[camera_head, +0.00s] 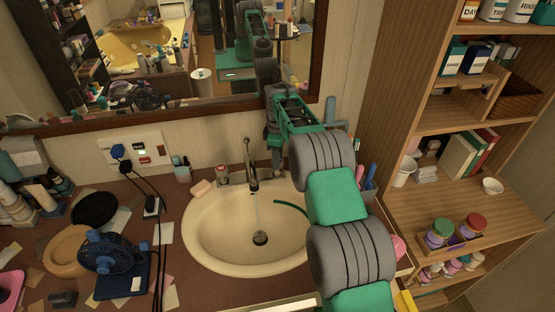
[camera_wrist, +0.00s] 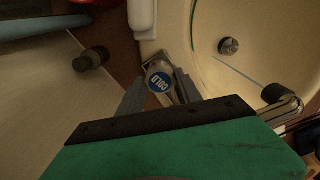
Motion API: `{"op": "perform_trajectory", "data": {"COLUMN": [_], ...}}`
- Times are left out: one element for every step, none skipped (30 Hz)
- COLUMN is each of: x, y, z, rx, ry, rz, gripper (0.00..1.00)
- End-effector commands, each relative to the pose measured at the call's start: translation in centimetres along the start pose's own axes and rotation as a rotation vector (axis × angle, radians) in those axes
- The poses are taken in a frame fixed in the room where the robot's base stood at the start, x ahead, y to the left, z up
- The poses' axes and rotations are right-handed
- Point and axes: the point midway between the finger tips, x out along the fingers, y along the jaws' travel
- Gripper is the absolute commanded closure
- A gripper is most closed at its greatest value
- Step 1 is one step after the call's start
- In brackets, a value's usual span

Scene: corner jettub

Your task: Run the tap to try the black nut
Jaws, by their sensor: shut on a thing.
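The tap spout (camera_head: 251,160) stands at the back of the cream basin (camera_head: 205,235). A thin stream of water (camera_head: 257,210) falls from it towards the drain (camera_head: 260,238). A black fitting (camera_wrist: 275,93), which may be the black nut, is on the spout's end in the wrist view. I see no spray around it, but it is small. My gripper (camera_wrist: 160,88) is shut on the cold tap handle (camera_wrist: 159,81), which has a blue cap marked COLD. The fingers lie on both sides of the handle. In the head view my arm partly hides that side.
The other tap handle (camera_head: 222,173) and a pink soap bar (camera_head: 202,188) are left of the spout. A blue fan (camera_head: 112,255) and cables crowd the left counter. A mirror (camera_head: 180,100) rises close behind. Shelves (camera_head: 475,200) stand at the right.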

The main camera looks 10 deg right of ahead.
Motion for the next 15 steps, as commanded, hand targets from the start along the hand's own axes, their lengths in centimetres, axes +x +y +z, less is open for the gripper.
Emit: {"op": "perform_trajectory", "data": {"x": [0.08, 0.07, 0.06, 0.05, 0.04, 0.03, 0.03, 0.02, 0.01, 0.00, 0.00, -0.01, -0.02, -0.02, -0.03], "y": [0.00, 0.00, 0.00, 0.00, 0.00, 0.00, 0.00, 0.00, 0.01, 0.01, 0.01, 0.01, 0.01, 0.01, 0.01], "z": [0.00, 0.00, 0.00, 0.00, 0.00, -0.01, -0.01, -0.01, -0.01, -0.01, -0.01, -0.01, -0.01, -0.01, -0.01], "rx": [0.030, 0.048, 0.072, 0.090, 0.105, 0.125, 0.138, 0.151, 0.164, 0.173, 0.182, 0.191, 0.196, 0.201, 0.206], "ry": [0.000, 0.000, 0.000, 0.000, 0.000, 0.000, 0.000, 0.000, 0.000, 0.000, 0.000, 0.000, 0.000, 0.000, 0.000], "rz": [0.000, 0.000, 0.000, 0.000, 0.000, 0.000, 0.000, 0.000, 0.001, 0.001, 0.001, 0.001, 0.001, 0.001, 0.001], "gripper": [0.99, 0.99, 0.99, 0.99, 0.99, 0.99, 0.99, 0.99, 0.99, 0.99, 0.99, 0.99, 0.99, 0.99, 0.99]}}
